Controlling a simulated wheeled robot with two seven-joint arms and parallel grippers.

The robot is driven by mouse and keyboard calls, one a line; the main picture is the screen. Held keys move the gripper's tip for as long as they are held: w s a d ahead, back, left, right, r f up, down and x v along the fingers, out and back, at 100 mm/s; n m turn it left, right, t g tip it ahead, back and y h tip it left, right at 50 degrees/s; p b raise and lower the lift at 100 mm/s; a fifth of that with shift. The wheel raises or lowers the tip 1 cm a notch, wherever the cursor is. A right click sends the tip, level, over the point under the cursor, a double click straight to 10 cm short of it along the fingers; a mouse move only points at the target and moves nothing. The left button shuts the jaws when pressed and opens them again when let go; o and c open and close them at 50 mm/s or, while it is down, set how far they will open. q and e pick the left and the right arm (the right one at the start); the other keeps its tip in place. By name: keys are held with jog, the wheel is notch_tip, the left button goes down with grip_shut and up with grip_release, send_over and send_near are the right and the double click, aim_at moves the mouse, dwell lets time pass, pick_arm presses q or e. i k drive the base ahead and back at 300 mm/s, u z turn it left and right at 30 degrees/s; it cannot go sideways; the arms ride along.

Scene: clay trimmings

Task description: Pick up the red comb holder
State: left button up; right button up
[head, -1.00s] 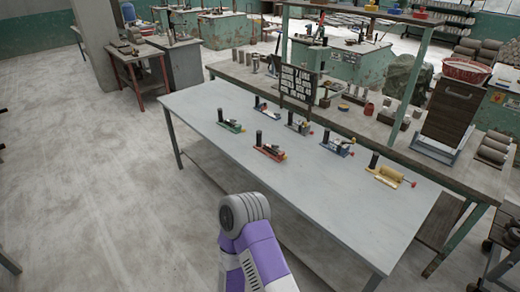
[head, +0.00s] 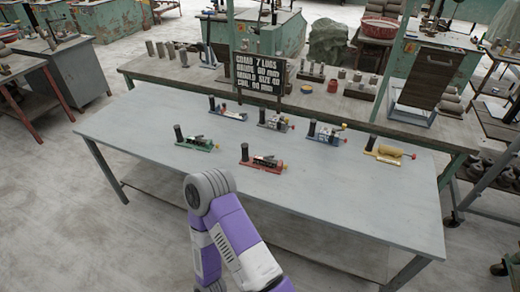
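The red comb holder (head: 264,164) lies on the grey table (head: 330,200), nearest the front edge of the group. It has a red base, a black upright cylinder at its left end and a small yellow tip at its right. Similar holders stand around it: a green one (head: 197,144) to its left, a pale one (head: 228,113) and a grey one (head: 275,122) behind, a blue one (head: 327,134) and a yellow one (head: 387,153) to the right. A purple and grey link of my arm rises at the bottom centre. Neither gripper is in view.
A black sign with white text (head: 258,72) stands behind the holders. A long bench (head: 345,104) with cylinders and a wooden box (head: 425,82) runs behind the table. The table's front and left parts are bare. Open floor lies to the left.

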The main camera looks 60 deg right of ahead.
aim_at(258, 162)
jog(key=z, duration=0.85)
jog(key=i, duration=1.25)
jog(key=z, duration=1.25)
